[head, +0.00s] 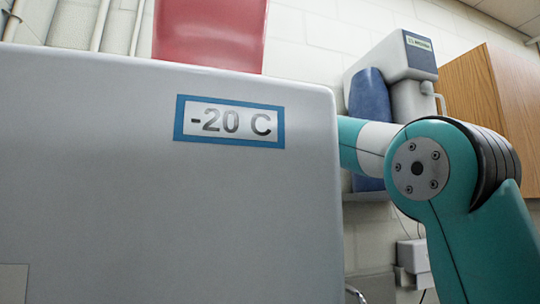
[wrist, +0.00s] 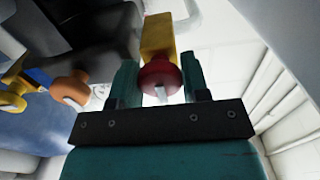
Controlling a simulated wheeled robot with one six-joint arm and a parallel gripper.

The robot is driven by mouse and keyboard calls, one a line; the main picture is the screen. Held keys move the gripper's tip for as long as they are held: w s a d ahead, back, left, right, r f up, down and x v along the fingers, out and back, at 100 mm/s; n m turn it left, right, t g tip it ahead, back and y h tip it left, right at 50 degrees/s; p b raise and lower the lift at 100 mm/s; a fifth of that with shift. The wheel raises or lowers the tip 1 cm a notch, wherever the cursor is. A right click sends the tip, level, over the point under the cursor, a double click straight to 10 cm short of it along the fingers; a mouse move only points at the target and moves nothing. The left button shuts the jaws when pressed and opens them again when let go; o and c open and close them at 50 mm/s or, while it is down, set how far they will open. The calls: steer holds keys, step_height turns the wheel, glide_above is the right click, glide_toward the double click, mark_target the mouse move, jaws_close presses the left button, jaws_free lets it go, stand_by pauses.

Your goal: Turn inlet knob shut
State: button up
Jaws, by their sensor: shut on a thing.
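In the wrist view, a round dark red knob (wrist: 158,80) with a pale pointer on its face sits at the end of a yellow block-like fitting (wrist: 158,38). My gripper (wrist: 160,76) has its two teal fingers on either side of the red knob and is shut on it. No lettering shows to tell which knob is the inlet. The head view hides my gripper and the knob behind the white cabinet; only my arm shows there.
In the wrist view, an orange knob (wrist: 70,90) and a yellow knob (wrist: 12,98) are to the left. In the head view, a white cabinet (head: 120,180) labelled -20 C fills the left, and a grey unit with a blue cylinder (head: 369,97) stands behind my arm.

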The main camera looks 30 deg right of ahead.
steer(key=o, duration=0.9)
steer(key=b+v, duration=0.6)
steer(key=v, duration=1.1)
steer(key=shift+s+b, duration=0.25)
steer(key=shift+b, duration=0.1)
